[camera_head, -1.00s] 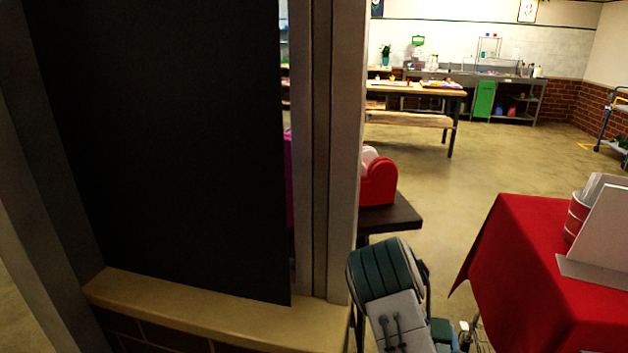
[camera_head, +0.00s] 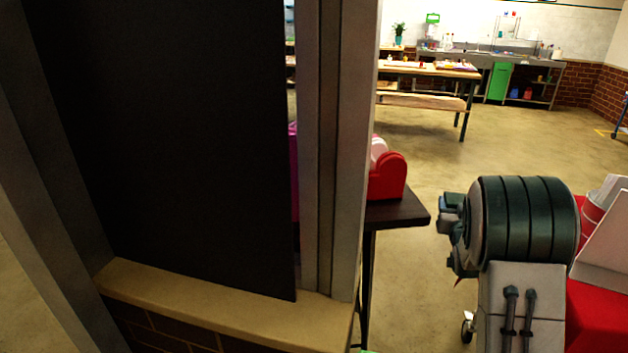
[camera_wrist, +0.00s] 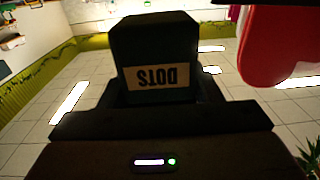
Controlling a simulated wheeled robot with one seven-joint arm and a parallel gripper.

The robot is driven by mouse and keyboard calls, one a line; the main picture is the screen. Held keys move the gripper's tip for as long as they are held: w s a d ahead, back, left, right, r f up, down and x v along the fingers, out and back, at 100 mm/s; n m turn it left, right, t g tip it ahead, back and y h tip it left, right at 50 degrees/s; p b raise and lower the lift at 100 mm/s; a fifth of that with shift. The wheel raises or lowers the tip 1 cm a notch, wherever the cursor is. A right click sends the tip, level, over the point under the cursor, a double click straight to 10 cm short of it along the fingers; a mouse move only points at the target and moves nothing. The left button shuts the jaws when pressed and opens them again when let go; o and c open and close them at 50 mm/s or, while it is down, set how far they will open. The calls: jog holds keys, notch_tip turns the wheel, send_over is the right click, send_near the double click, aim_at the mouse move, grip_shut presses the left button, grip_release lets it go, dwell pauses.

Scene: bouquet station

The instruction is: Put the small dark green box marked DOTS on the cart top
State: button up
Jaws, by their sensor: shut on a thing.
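The small dark green box (camera_wrist: 158,40) fills the upper middle of the wrist view. Its pale label reads DOTS and appears upside down there. My gripper (camera_wrist: 160,97) is shut on the box, and the dark finger parts show on both sides of its lower end. In the head view my arm stands at the right, and the gripper and box cannot be made out clearly. I cannot identify the cart top in either view.
A large dark panel in a frame (camera_head: 190,150) with a ledge (camera_head: 220,305) blocks the left. A dark table (camera_head: 398,211) holds a red object (camera_head: 388,178). A red-covered table (camera_head: 598,318) stands at right behind my arm. Open floor (camera_head: 420,155) lies beyond, before a wooden table (camera_head: 430,68).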

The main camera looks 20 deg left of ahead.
jog(key=w+a+r+n+y, duration=0.2)
jog(key=a+r+y, duration=0.1)
jog(key=a+r, duration=0.65)
notch_tip(320, 180, up, 7)
jog(key=n+g+y, duration=0.1)
jog(key=n+y, duration=0.1)
jog(key=y, duration=0.1)
send_over(373, 184)
jog(key=v, duration=0.4)
notch_tip(373, 184, down, 17)
jog(key=shift+r+p, duration=0.25)
jog(key=shift+p, duration=0.9)
jog(key=shift+f, duration=0.1)
jog(key=o, duration=1)
jog(key=shift+o, duration=0.2)
